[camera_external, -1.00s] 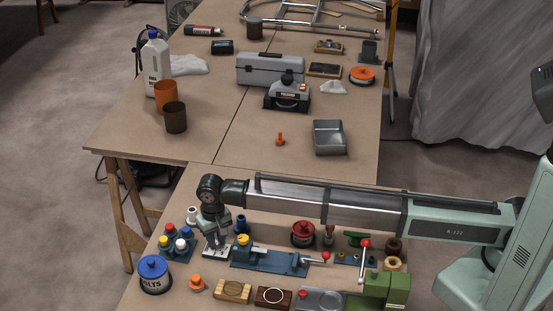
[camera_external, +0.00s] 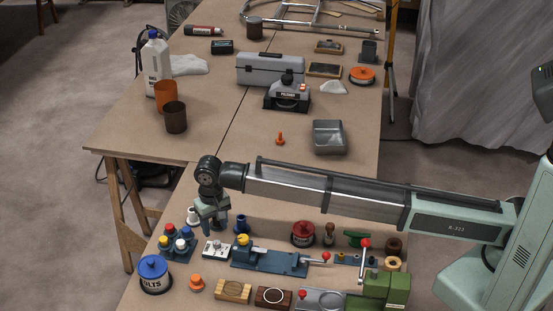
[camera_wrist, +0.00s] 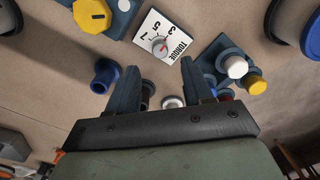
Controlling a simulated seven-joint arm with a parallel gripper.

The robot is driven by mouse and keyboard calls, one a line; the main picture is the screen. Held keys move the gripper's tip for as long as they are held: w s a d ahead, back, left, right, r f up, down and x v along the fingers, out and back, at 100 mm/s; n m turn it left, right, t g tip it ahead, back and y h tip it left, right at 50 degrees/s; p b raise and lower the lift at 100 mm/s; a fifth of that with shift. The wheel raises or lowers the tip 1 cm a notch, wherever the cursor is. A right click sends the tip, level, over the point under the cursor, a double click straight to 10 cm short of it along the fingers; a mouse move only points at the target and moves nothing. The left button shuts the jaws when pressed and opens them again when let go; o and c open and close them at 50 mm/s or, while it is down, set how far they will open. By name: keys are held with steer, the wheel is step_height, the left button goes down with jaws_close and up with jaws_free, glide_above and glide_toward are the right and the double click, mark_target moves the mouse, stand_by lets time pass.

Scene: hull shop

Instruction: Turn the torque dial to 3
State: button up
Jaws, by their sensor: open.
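The torque dial is a small grey knob (camera_wrist: 159,46) with a red mark, on a white plate (camera_wrist: 178,50) printed TORQUE with the figures 3, 5 and 7. I cannot tell for sure which figure the mark meets. In the external view the white plate (camera_external: 216,250) lies on the near bench, between the blue rack and the blue vise. My gripper (camera_external: 212,222) is above the plate, apart from it. In the wrist view my gripper (camera_wrist: 158,72) is open, its fingers spread and empty, with the knob visible beyond the gap.
A blue rack (camera_external: 178,246) with coloured caps stands left of the plate. A blue vise (camera_external: 268,259) with a yellow knob stands close on the right. A blue spool (camera_external: 242,224) and a white one (camera_external: 193,216) stand behind. An orange knob (camera_external: 197,282) is in front.

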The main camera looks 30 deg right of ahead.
mark_target(216, 242)
step_height(216, 242, up, 8)
steer(key=shift+f, duration=0.25)
stand_by(0.5)
